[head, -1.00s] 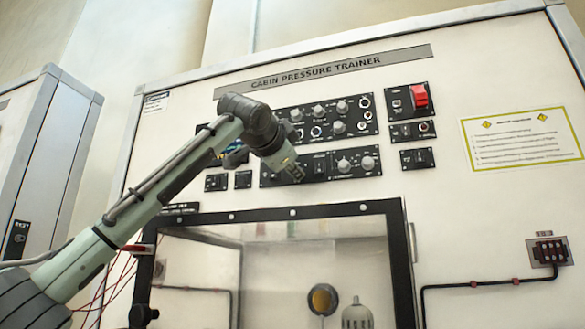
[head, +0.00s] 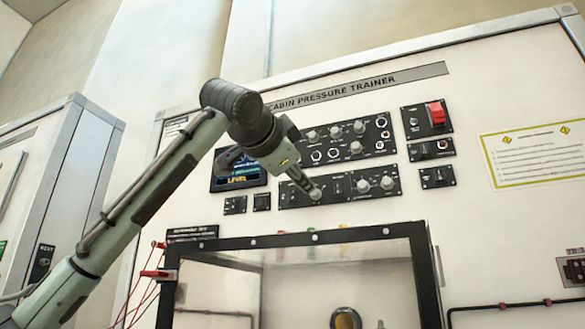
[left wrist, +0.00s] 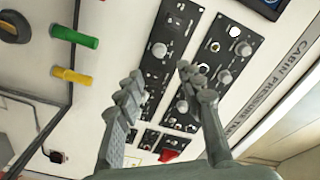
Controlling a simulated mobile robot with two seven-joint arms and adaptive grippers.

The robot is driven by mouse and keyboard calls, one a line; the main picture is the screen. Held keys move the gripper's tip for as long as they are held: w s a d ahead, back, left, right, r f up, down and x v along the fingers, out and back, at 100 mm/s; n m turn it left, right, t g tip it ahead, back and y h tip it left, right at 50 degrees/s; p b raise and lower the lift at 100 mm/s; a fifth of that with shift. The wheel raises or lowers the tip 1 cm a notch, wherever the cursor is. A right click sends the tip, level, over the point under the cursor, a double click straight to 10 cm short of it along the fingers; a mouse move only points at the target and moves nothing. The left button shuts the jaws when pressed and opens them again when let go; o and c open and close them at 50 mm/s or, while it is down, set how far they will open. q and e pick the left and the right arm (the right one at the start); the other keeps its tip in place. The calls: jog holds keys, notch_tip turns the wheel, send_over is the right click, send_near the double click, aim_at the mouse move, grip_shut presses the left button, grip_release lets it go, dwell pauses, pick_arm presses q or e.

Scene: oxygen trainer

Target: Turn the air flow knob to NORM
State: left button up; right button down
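The lower control panel (head: 338,187) has one knob (head: 315,193) at its left part and two more knobs further right. The labels are too small to read, so I cannot tell which knob is air flow or where it points. My left gripper (head: 304,184) is just above and left of the left knob in the head view. In the left wrist view its two fingers (left wrist: 160,82) are spread apart with nothing held between them. A pale knob (left wrist: 158,50) shows beyond the gap. Contact cannot be made out. My right gripper is not in view.
An upper panel (head: 345,138) with several knobs sits just above. A red switch cover (head: 437,113) and small switch panels are to the right. A screen (head: 240,179) is at the left. A black-framed window box (head: 310,239) lies below.

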pick_arm(q)
jog(key=shift+v, duration=1.6)
jog(key=shift+f, duration=0.1)
